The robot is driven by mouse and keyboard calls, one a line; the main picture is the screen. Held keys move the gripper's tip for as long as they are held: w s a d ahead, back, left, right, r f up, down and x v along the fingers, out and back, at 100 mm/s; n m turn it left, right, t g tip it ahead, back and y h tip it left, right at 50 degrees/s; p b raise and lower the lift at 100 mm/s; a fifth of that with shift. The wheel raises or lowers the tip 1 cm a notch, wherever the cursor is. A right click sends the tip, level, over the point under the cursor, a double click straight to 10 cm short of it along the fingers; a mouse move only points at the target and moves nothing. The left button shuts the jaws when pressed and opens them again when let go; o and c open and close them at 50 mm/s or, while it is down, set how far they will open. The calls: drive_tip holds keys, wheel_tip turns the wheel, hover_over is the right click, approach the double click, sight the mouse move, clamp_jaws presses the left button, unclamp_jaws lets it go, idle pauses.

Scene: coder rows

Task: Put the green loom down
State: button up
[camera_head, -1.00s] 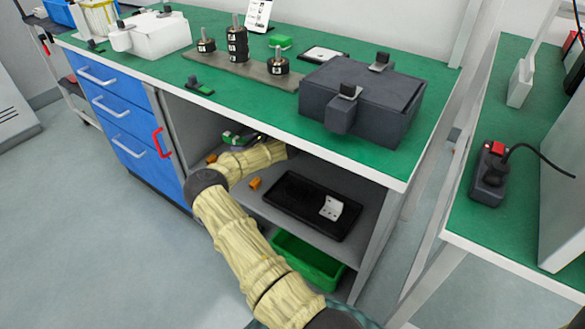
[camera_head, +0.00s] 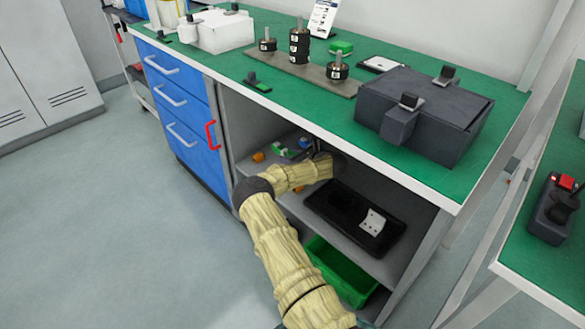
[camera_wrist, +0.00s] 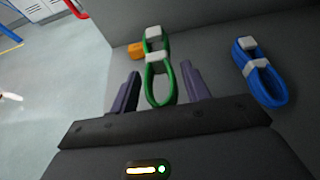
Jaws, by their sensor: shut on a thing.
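The green loom (camera_wrist: 147,85) is a looped green cable bundle with pale grey clips, in the wrist view. My gripper (camera_wrist: 160,80) is shut on it, with one dark finger on each side. In the head view the green loom (camera_head: 279,150) shows small inside the open shelf bay, at the end of my arm. My gripper (camera_head: 307,150) is partly hidden there by my arm and the bench. I cannot tell whether the loom touches the shelf.
A blue loom (camera_wrist: 262,75) lies to the right on the grey shelf (camera_wrist: 215,50). An orange block (camera_wrist: 135,50) lies behind the green loom. A black tray (camera_head: 335,205) with a white bracket (camera_head: 373,222) sits on the shelf. A green bin (camera_head: 340,272) is below.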

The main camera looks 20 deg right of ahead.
wheel_tip(320, 180, down, 4)
drive_tip(key=shift+d+f+b, duration=0.1)
drive_tip(key=shift+f+b, duration=0.1)
drive_tip(key=shift+b, duration=0.7)
drive_tip(key=shift+d+f, duration=0.1)
drive_tip(key=shift+f, duration=0.25)
drive_tip(key=o, duration=1.1)
